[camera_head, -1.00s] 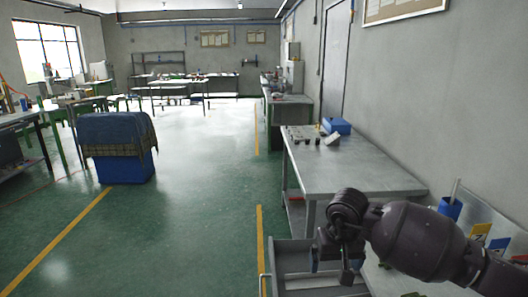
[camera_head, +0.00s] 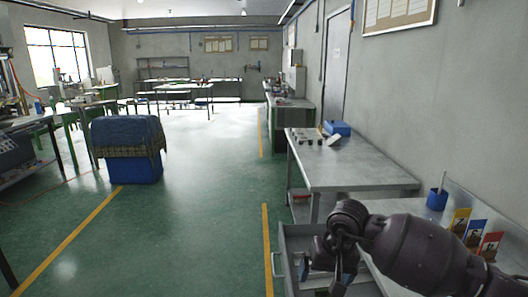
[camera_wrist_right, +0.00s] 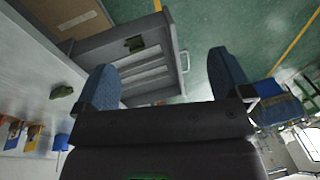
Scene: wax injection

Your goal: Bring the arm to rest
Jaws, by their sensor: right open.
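My right gripper (camera_head: 332,268) is at the lower right of the head view, above a grey open drawer or cart tray (camera_head: 291,240). In the right wrist view its two blue-padded fingers (camera_wrist_right: 165,85) stand wide apart with nothing between them. The tray also shows in the right wrist view (camera_wrist_right: 172,60), beyond the fingers, with a small dark green piece in it. My right arm reaches in from the right edge of the head view. My left gripper is not in view.
A grey metal table (camera_head: 365,177) stands just ahead on the right, with a blue box (camera_head: 337,128) on it. A blue cup (camera_head: 437,199) and several coloured cards are by the right wall. A cloth-covered blue bin (camera_head: 135,168) stands left. The green floor between is clear.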

